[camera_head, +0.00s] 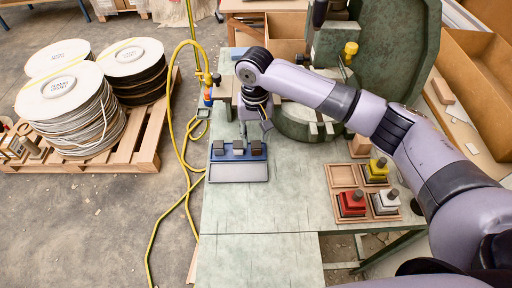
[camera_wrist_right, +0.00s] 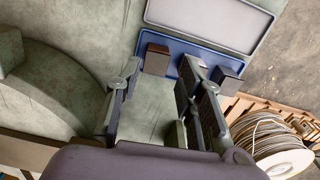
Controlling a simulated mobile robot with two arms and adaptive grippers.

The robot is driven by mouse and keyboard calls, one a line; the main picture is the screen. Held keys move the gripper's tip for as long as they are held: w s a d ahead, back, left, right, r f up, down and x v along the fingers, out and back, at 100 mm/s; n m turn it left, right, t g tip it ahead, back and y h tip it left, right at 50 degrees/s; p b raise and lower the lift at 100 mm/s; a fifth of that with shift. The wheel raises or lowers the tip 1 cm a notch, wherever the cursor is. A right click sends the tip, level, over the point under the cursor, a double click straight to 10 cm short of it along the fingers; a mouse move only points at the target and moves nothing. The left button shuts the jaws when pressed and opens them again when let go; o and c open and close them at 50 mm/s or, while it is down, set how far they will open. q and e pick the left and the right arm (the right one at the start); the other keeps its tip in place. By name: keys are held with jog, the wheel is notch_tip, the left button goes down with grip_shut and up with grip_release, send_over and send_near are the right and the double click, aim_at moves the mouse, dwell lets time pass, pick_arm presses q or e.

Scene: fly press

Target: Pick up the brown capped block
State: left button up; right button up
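A small block with a dark brown top (camera_head: 256,148) sits at the right end of a row of three blocks on the blue tray (camera_head: 240,158). My right gripper (camera_head: 256,126) is above the table just behind the tray. In the wrist view its two fingers (camera_wrist_right: 157,100) are spread apart with nothing between them. One finger partly covers the middle block there. My left gripper is not in view.
Grey-topped blocks stand in the tray's middle (camera_head: 238,147) and left (camera_head: 219,148). The green press (camera_head: 395,50) stands behind. The front table area is clear.

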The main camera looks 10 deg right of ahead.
aim_at(256, 148)
jog(key=shift+d+f+p, duration=0.15)
jog(key=shift+f+p, duration=0.3)
jog(key=shift+f, duration=2.3)
jog(key=shift+c, duration=0.2)
jog(key=c, duration=0.7)
jog(key=shift+r, duration=0.2)
